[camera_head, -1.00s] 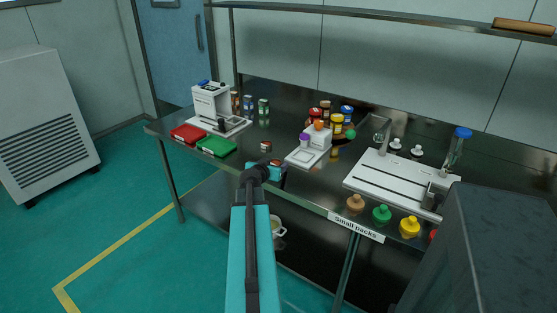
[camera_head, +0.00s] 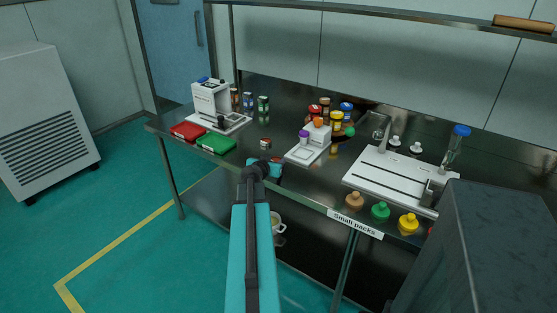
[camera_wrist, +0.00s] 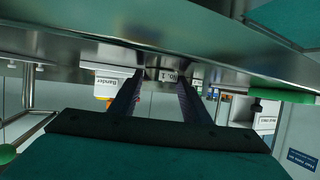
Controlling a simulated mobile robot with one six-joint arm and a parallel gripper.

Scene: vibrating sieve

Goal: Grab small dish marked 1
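A small dish (camera_head: 265,142) stands on the dark metal table, just beyond the end of my arm in the head view. In the wrist view, which is upside down, a small dish with a white label reading "No. 1" (camera_wrist: 168,76) lies ahead, between the lines of the two fingers. My gripper (camera_wrist: 160,80) is open, its fingers on either side of the dish in the picture. I cannot tell whether the tips reach it. In the head view my arm hides most of my gripper (camera_head: 266,168).
A red tray (camera_head: 187,131) and a green tray (camera_head: 216,143) lie left of the dish. A white scale (camera_head: 307,152) stands to its right. A shelf (camera_head: 370,20) runs above the table.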

